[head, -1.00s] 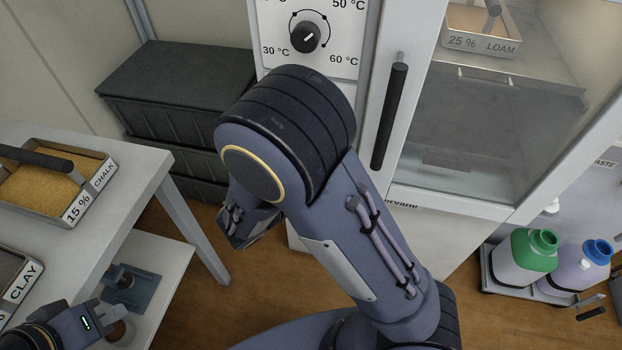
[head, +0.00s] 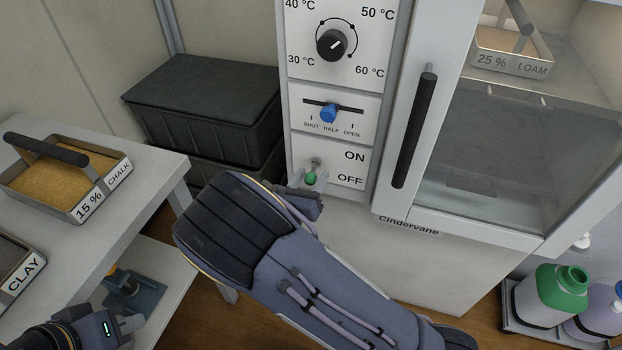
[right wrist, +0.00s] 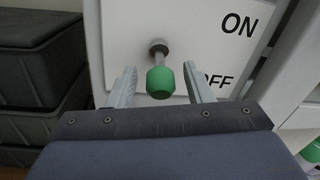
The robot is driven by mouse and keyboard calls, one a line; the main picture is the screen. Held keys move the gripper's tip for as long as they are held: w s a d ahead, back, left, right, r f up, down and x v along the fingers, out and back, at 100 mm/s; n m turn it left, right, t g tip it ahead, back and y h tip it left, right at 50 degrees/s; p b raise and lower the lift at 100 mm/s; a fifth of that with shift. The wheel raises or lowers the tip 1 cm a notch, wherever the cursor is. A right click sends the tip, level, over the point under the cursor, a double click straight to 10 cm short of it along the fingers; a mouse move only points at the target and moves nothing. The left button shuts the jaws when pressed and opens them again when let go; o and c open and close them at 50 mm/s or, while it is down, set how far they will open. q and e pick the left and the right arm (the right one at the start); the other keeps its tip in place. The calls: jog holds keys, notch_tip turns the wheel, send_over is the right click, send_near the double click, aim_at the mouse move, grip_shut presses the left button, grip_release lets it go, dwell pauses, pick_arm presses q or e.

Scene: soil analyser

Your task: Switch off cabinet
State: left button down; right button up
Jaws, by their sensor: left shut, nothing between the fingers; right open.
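The cabinet (head: 385,190) has a switch panel marked ON and OFF. Its switch is a short metal lever with a green knob (head: 311,178), which also shows in the right wrist view (right wrist: 160,82). I cannot tell for sure whether the lever is tilted up or down. My right gripper (head: 309,180) is open in front of the panel, with one finger on each side of the green knob. In the right wrist view, gaps show between the knob and both fingers (right wrist: 160,84). My left gripper (head: 128,325) is shut and empty at the lower left, away from the cabinet.
Above the switch are a blue slider (head: 328,113) at HALF and a black temperature dial (head: 331,45). A door with a black handle (head: 413,125) stands to the right. Dark crates (head: 205,105) stand left of the cabinet. A table (head: 150,180) with soil trays is at the left.

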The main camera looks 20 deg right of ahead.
jog(key=shift+w+d, duration=0.1)
jog(key=c, duration=1)
jog(key=shift+w+f+t+h+b, duration=0.1)
jog(key=shift+f+t+h+b, duration=0.4)
jog(key=shift+b, duration=0.3)
jog(key=shift+d+r, duration=0.1)
jog(key=shift+r, duration=0.05)
jog(key=o, duration=1)
